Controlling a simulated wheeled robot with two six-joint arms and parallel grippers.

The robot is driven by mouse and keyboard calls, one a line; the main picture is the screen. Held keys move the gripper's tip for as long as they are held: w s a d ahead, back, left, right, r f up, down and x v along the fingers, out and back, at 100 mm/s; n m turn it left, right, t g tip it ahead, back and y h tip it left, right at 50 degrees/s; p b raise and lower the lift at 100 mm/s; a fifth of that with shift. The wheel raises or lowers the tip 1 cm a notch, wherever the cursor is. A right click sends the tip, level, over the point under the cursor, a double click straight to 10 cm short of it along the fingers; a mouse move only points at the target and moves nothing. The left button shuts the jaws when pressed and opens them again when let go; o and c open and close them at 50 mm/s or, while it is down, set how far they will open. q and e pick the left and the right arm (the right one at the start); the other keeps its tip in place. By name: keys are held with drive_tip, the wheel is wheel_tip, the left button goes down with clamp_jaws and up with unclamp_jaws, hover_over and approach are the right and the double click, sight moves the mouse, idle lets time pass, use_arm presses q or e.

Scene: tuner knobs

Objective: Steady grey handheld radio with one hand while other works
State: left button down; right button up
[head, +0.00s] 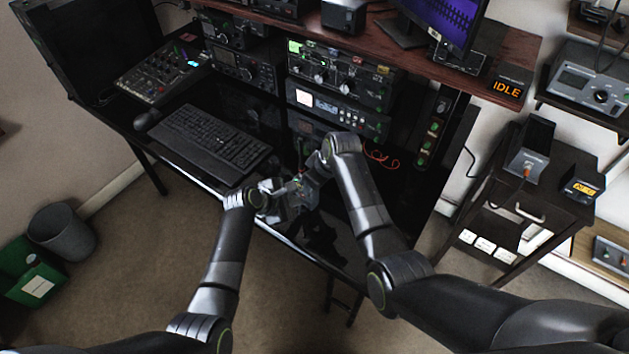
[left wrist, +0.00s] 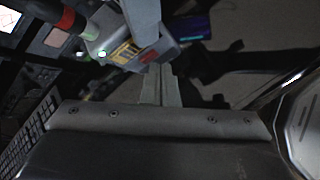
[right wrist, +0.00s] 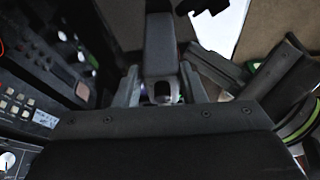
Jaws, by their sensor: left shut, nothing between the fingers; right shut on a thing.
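The grey handheld radio (head: 302,192) is small and partly hidden between my grippers, above the desk's front edge in the head view. In the left wrist view the radio (left wrist: 122,52) shows a yellow label, a red patch and a dark stub with a red band. My right gripper (right wrist: 161,88) is shut on the radio, whose dark grey body (right wrist: 160,45) stands between its fingers. My left gripper (left wrist: 160,82) is shut and empty, its tips close to the radio's labelled side. I cannot tell whether they touch it.
A keyboard (head: 212,138) lies on the black desk left of the grippers. Stacked radio sets (head: 340,75) stand behind, with a thin red cable (head: 381,158) to their right. A dark side table (head: 540,185) stands at the right. A grey bin (head: 62,232) stands on the floor at left.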

use_arm(q)
drive_tip(key=shift+s+a, duration=0.4)
drive_tip(key=shift+s, duration=0.05)
drive_tip(key=shift+s+a, duration=2.05)
drive_tip(key=shift+s, duration=0.2)
use_arm(e)
drive_tip(key=o, duration=1.2)
